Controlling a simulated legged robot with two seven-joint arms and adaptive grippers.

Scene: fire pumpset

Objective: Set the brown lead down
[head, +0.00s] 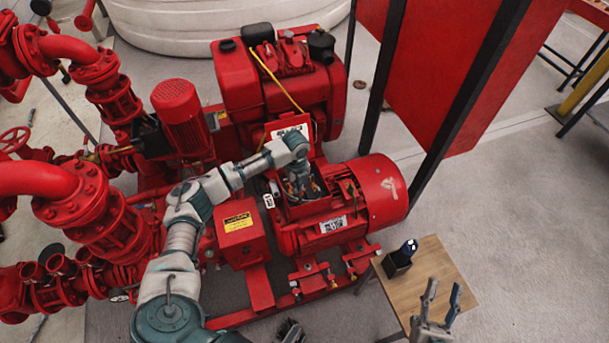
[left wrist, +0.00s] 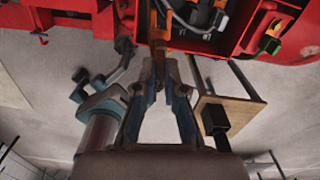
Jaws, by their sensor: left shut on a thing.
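My left gripper (head: 300,187) reaches into the open terminal box (head: 318,205) on top of the red motor. In the left wrist view its fingers (left wrist: 160,65) close at the tips on the orange-brown lead (left wrist: 160,35). The lead runs up from the fingertips toward the red box. In the head view the hand hides the held part of the lead. My right gripper (head: 441,292) is over the small wooden table, fingers apart and empty.
A black device (head: 402,255) stands on the wooden table (head: 440,262) right of the motor. Black and green parts (left wrist: 268,45) sit in the box beside the lead. Red pumps and pipes (head: 75,190) fill the left. A red panel (head: 440,70) stands behind the motor.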

